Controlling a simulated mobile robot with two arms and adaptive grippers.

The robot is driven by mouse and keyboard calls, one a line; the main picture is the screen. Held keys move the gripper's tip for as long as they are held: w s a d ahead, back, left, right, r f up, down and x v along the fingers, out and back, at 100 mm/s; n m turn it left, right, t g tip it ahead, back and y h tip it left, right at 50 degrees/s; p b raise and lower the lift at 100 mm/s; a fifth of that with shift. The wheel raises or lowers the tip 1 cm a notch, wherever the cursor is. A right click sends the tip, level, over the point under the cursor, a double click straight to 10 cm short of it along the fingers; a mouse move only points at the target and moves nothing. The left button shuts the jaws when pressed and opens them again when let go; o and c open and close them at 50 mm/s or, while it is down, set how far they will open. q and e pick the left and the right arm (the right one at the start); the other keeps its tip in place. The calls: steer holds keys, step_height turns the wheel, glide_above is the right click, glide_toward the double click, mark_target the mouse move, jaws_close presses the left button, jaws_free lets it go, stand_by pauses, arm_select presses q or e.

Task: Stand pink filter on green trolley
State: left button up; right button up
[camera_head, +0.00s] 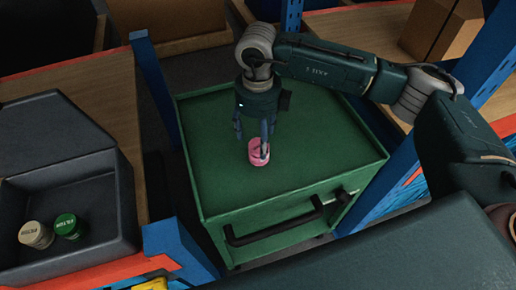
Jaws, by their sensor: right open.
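The pink filter (257,159) stands upright on the top of the green trolley (315,165), a little left of the middle of that top. My right gripper (252,137) points down from above, with its fingers spread. One finger is close in front of the filter and covers part of it; I cannot tell whether it touches. The other finger is to the left of the filter, apart from it. My left gripper is not in view.
A dark open bin (110,205) on the left shelf (85,85) holds a white filter (36,234) and a green filter (69,226). Blue shelf posts (155,90) flank the trolley. Cardboard boxes (440,28) sit on the right shelf. The trolley top around the filter is bare.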

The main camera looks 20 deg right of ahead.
mark_target(258, 146)
step_height(258, 146, up, 5)
steer(key=shift+r+b, duration=0.2)
steer(key=shift+b, duration=0.15)
steer(key=shift+f, duration=0.1)
stand_by(0.3)
